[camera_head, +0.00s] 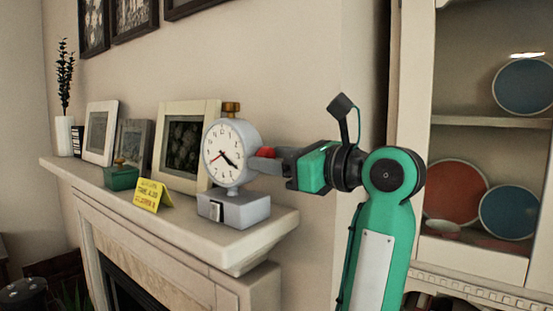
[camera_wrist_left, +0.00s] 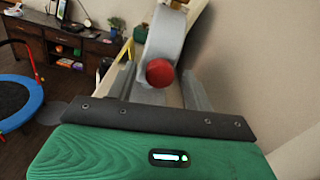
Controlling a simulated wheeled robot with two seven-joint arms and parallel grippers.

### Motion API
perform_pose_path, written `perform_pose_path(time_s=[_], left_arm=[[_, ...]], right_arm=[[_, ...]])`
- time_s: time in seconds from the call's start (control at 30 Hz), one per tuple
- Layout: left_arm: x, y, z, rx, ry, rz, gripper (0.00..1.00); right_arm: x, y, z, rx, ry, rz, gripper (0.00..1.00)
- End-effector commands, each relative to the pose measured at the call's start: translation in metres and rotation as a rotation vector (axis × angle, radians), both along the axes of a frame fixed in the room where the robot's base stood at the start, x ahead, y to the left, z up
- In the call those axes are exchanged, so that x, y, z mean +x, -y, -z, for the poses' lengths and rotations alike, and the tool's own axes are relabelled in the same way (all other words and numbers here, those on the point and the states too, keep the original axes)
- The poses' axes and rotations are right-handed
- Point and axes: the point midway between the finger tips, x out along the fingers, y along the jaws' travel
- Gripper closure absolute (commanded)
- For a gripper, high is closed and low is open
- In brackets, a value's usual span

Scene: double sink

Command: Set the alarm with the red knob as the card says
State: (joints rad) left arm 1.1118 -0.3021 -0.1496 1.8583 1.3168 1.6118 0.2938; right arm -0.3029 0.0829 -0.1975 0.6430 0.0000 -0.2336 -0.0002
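The alarm clock (camera_head: 224,150) has a round white face and stands on a grey base (camera_head: 233,208) at the right end of the mantel. Its thin red hand points to the lower left; the black hands point to the lower right. The red knob (camera_head: 267,152) is on the clock's right side; it also shows in the left wrist view (camera_wrist_left: 160,72). My left gripper (camera_head: 264,161) is at the knob, its fingers open on either side of it. I cannot tell whether they touch it. The yellow card (camera_head: 151,193) has small, blurred writing. My right gripper is out of view.
A brass knob (camera_head: 231,108) tops the clock. A green box (camera_head: 121,178), picture frames (camera_head: 101,132) and a white vase (camera_head: 64,136) stand on the mantel (camera_head: 91,181). A cabinet with plates (camera_head: 508,212) is at the right.

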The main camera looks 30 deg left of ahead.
Motion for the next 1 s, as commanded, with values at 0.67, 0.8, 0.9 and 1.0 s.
perform_pose_path(time_s=[0.67,0.8,0.9,1.0], left_arm=[[-0.008,0.097,0.001,0.003,0.001,0.001,0.48],[-0.009,0.12,0.001,0.002,0.001,0.0,0.48],[-0.01,0.131,0.001,0.001,0.001,0.0,0.48],[-0.011,0.136,0.0,0.001,0.001,0.0,0.48]], right_arm=[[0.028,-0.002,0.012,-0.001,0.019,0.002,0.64],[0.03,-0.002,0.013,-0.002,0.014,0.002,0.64],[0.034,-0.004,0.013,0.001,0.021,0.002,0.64],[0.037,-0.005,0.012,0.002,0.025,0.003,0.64]])
